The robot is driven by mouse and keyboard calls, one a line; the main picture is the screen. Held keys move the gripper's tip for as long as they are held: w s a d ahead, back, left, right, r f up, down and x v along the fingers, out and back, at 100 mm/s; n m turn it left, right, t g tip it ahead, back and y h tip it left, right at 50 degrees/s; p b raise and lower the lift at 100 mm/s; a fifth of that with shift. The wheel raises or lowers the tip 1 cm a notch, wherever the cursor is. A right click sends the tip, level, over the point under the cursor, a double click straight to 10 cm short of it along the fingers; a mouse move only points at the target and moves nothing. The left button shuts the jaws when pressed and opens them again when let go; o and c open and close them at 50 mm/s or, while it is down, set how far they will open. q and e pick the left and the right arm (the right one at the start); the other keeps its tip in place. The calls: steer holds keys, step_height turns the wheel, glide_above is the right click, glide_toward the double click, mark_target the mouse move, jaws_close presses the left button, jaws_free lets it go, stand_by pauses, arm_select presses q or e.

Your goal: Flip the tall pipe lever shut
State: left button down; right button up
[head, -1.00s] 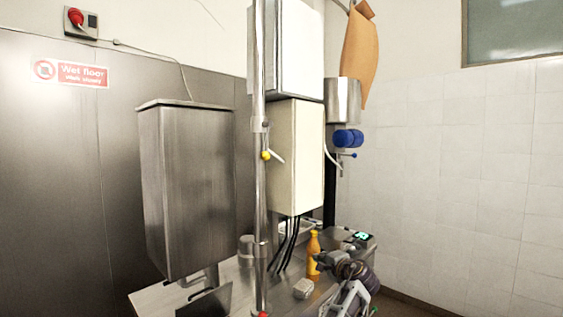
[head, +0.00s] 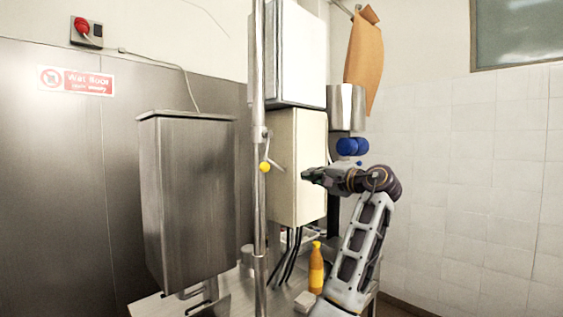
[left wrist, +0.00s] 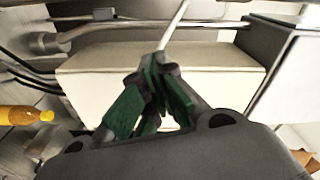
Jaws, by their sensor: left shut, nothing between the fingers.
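The tall pipe (head: 259,215) stands upright in front of the cabinets; in the left wrist view it runs across the top (left wrist: 210,24). My right gripper is not in view.
The cream cabinet (head: 285,195) is close behind the lever and gripper. A steel box (head: 190,200) stands left of the pipe. An orange bottle (head: 316,268) and a small pale block (head: 305,301) stand on the worktop below. Black cables hang under the cabinet.

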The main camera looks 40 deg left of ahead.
mark_target(266, 152)
arm_select(q)
steer(key=shift+n+g, duration=0.7)
steer(key=s+r, duration=0.2)
steer(key=r, duration=0.1)
steer(key=s+r, duration=0.1)
steer(key=shift+r, duration=0.4)
steer(key=s+a+f+p, duration=0.1)
steer(key=s+a+p, duration=0.1)
steer(key=a, duration=0.7)
steer(key=shift+s+p, duration=0.3)
steer(key=shift+p, duration=0.55)
steer(key=shift+f, duration=0.1)
